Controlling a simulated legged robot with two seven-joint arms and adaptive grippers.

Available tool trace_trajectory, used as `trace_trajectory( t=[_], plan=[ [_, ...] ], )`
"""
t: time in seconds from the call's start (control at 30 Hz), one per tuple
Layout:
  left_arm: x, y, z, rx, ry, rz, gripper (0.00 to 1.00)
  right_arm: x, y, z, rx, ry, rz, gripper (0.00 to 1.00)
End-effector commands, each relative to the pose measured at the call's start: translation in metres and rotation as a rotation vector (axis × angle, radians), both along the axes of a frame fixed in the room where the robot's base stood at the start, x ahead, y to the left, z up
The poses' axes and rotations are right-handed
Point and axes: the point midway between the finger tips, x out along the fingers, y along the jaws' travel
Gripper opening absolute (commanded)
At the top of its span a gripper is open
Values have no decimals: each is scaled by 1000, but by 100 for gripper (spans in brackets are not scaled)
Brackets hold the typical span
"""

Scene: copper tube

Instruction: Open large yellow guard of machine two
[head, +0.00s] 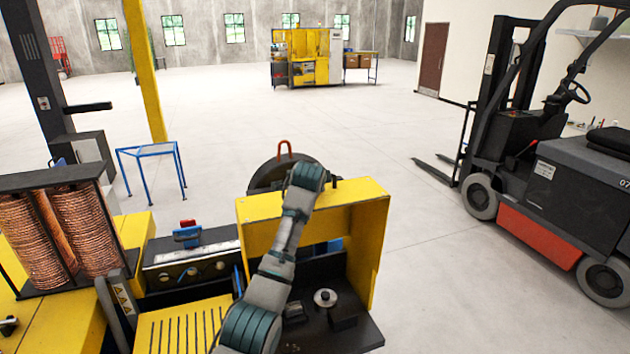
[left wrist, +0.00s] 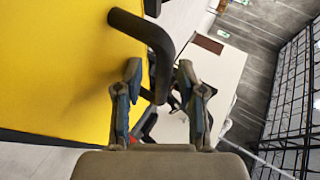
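The large yellow guard (head: 368,225) stands over the dark machine bed in the lower middle of the head view. Its near side shows an open space with machine parts inside. My arm crosses in front of it and reaches over its top edge; the gripper end is hidden beyond the guard. In the left wrist view the guard's yellow panel (left wrist: 55,70) fills the left side, with a black bar handle (left wrist: 160,65) on it. My left gripper (left wrist: 160,68) is open, with its fingers apart on either side of the handle. Contact cannot be told. My right gripper is not in view.
Copper coils (head: 85,235) in a dark frame stand at left, beside a control panel (head: 190,265). A forklift (head: 560,170) is at right. A blue-framed stand (head: 150,155) and a far yellow machine (head: 310,55) stand behind. The floor between is clear.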

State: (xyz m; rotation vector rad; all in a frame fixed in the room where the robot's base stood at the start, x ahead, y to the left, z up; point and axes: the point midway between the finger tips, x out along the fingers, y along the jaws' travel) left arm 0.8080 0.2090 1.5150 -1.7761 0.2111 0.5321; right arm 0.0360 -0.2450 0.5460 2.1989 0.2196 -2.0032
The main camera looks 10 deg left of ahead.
Motion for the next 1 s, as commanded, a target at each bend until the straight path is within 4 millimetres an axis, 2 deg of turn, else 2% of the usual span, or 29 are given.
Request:
trace_trajectory(
  t=[0.17,0.5,0.6,0.73,1.0],
  plan=[
    [-18,-3,9,0,-3,-1,39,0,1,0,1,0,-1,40],
    [-77,-12,40,0,-2,0,39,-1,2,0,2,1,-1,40],
    [-89,-14,45,0,0,0,39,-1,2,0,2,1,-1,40],
    [-96,-15,49,0,2,0,39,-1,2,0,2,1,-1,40],
    [-98,-15,50,0,3,0,39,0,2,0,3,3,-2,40]
  ],
)
